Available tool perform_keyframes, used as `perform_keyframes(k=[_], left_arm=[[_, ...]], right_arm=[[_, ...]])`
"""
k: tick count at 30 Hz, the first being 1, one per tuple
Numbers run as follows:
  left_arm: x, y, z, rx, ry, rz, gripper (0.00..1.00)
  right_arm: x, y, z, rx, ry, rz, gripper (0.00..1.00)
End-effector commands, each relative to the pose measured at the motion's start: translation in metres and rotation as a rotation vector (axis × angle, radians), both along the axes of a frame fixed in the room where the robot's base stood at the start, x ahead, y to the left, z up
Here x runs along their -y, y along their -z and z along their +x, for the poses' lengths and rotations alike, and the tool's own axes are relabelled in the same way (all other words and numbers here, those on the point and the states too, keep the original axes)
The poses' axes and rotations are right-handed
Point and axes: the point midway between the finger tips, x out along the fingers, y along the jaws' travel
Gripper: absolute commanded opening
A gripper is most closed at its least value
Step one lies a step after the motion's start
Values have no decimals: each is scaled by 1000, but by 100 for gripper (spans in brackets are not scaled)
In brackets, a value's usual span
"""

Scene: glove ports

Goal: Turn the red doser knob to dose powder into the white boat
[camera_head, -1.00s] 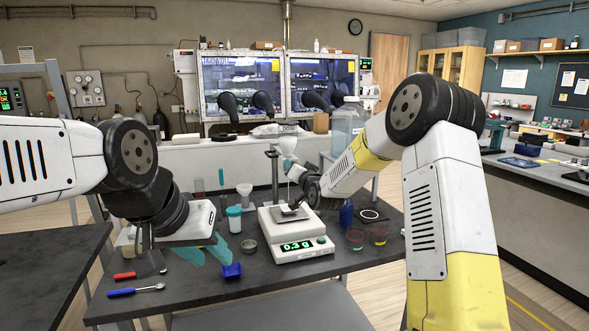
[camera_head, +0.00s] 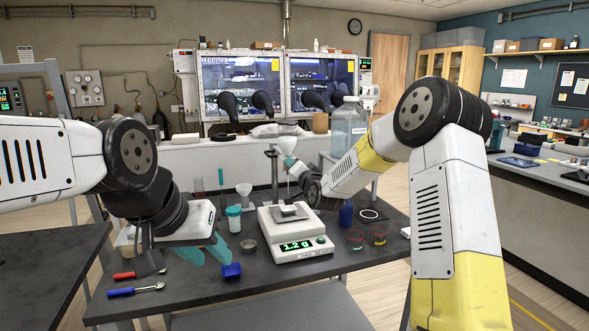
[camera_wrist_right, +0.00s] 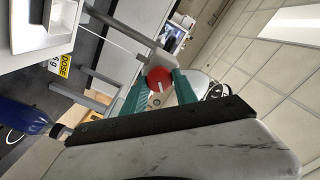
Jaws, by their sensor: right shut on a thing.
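The red doser knob (camera_wrist_right: 158,78) sits between the teal fingers of my right gripper (camera_wrist_right: 160,88) in the right wrist view, and the gripper is shut on it. A pale mark shows on the knob. In the head view my right wrist hides the knob; the doser's funnel (camera_head: 287,146) stands above the balance (camera_head: 296,240). The balance display reads 1.2 g. The white boat (camera_head: 289,208) is small on the balance pan, and its contents cannot be made out. My left gripper (camera_head: 205,254) is open and empty over the table's left part.
On the dark table (camera_head: 200,302) are a teal-lidded jar (camera_head: 234,220), a metal dish (camera_head: 249,245), a blue block (camera_head: 231,270), a blue-handled tool (camera_head: 135,290) and a blue bottle (camera_head: 346,213). Red-banded cups (camera_head: 379,234) stand right of the balance.

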Motion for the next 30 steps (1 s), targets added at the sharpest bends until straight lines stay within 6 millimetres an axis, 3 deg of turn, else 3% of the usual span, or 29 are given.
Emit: perform_keyframes(k=[1, 2, 4, 16, 30], left_arm=[[0, 0, 0, 0, 0, 0, 36], [0, 0, 0, 0, 0, 0, 36], [0, 0, 0, 0, 0, 0, 36], [0, 0, 0, 0, 0, 0, 36], [0, 0, 0, 0, 0, 0, 36]], right_arm=[[0, 1, 0, -3, -1, -1, 0], [0, 1, 0, -3, -1, -1, 38], [0, 1, 0, -3, -1, -1, 52], [2, 0, -6, -1, 0, -2, 53], [23, 1, -70, -2, 0, -3, 53]])
